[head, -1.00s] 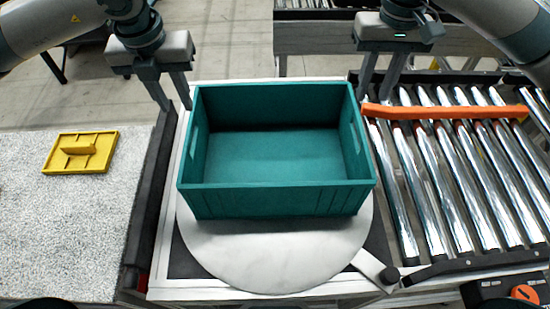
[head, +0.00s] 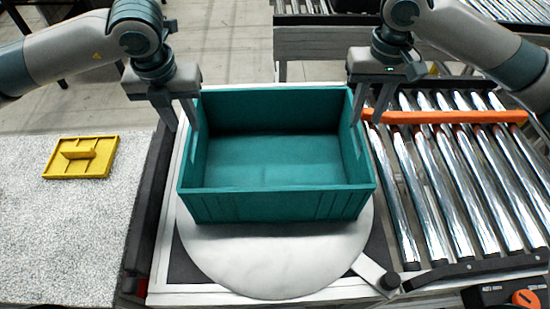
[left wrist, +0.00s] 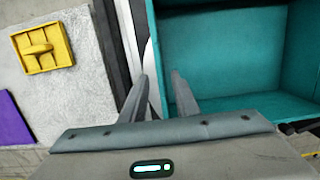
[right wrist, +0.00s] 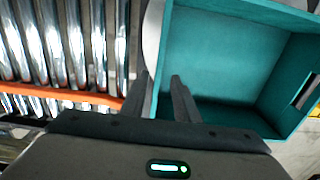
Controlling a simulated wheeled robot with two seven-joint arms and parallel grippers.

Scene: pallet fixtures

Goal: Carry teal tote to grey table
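The teal tote (head: 280,205) is empty and stands upright on a white round plate (head: 285,270); it also shows in both wrist views. My left gripper (head: 182,128) is open at the tote's left wall, one finger outside and one on the inner side. My right gripper (head: 370,120) is open at the right wall in the same way. In the wrist views the fingers of the left gripper (left wrist: 160,82) and the right gripper (right wrist: 162,84) stand apart; I cannot tell whether they touch the walls. The speckled grey table (head: 60,235) is at the left.
A yellow tray-like piece (head: 82,157) lies on the grey table, and a purple item (left wrist: 14,120) shows there in the left wrist view. A roller conveyor (head: 450,190) with an orange bar (head: 445,116) is at the right. The near part of the grey table is clear.

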